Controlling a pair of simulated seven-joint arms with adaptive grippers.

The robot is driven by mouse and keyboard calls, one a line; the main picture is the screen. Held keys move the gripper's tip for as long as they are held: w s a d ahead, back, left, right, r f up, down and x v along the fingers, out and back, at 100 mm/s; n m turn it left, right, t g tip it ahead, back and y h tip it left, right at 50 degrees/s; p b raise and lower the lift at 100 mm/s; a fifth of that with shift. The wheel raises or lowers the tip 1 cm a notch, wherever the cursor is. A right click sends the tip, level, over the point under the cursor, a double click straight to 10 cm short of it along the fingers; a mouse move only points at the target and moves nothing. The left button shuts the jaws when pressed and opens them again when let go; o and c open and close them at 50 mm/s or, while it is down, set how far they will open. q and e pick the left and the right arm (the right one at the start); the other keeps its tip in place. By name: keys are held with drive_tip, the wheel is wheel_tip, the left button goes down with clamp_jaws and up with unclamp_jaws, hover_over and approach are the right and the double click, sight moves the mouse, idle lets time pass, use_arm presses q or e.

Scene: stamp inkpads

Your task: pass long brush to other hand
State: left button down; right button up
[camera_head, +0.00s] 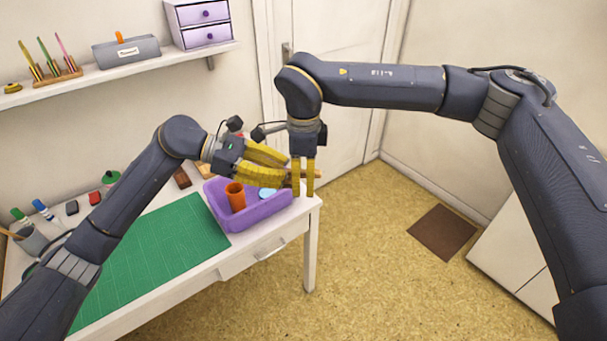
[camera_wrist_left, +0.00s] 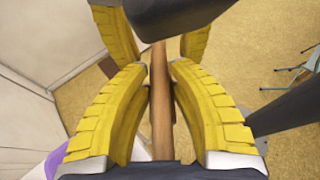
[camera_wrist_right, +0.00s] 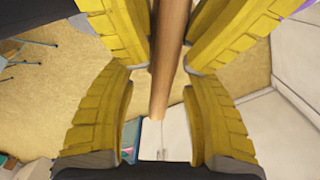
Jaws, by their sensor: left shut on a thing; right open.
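The long brush (camera_wrist_left: 160,95) shows as a brown wooden handle between the yellow fingers of my left gripper (camera_head: 286,171), which is shut on it. In the head view only a short piece of the brush (camera_head: 302,173) shows by the fingertips. My right gripper (camera_head: 304,188) points down over the table's right end, with its fingers apart. In the right wrist view the brush (camera_wrist_right: 170,60) runs between the open right fingers, with clear gaps at both sides. Its bristle end cannot be made out.
A purple tray (camera_head: 222,213) with an orange cup (camera_head: 236,197) and a light blue round thing (camera_head: 267,193) stands just below the grippers. A green mat (camera_head: 165,255) covers much of the white table. Floor lies open right of the table.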

drive_tip(key=shift+c, duration=0.2)
clamp_jaws()
use_arm(q)
drive_tip(key=c, duration=1.1)
unclamp_jaws()
